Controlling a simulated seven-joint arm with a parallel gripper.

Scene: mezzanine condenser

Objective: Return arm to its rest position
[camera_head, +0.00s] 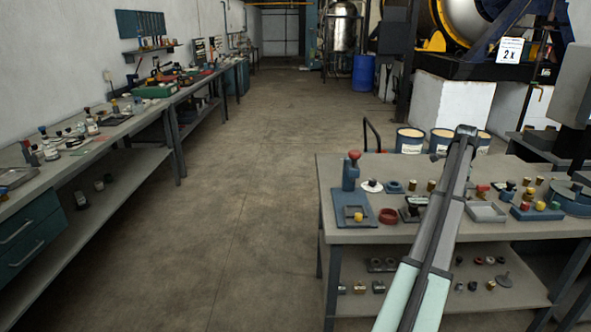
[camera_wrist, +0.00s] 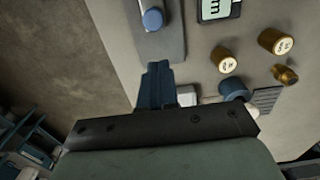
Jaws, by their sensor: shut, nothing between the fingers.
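My arm rises from the bottom of the head view and crosses in front of the right workbench (camera_head: 345,236). Its fingertips are not clear in the head view. In the wrist view my gripper (camera_wrist: 157,72) shows as dark blue fingers close together, shut with nothing between them. It is above a grey bench surface that carries small parts. A blue round knob (camera_wrist: 153,19) is just beyond the fingers. Brass caps (camera_wrist: 275,41) and a dark blue cylinder (camera_wrist: 233,89) are to their right, apart from them.
The right bench holds a blue stand with a red knob (camera_head: 352,171), a grey tray (camera_head: 486,211) and several small parts. Tins (camera_head: 409,141) stand behind it. A long bench (camera_head: 110,130) with bottles lines the left wall. The floor (camera_head: 245,170) between the benches is clear.

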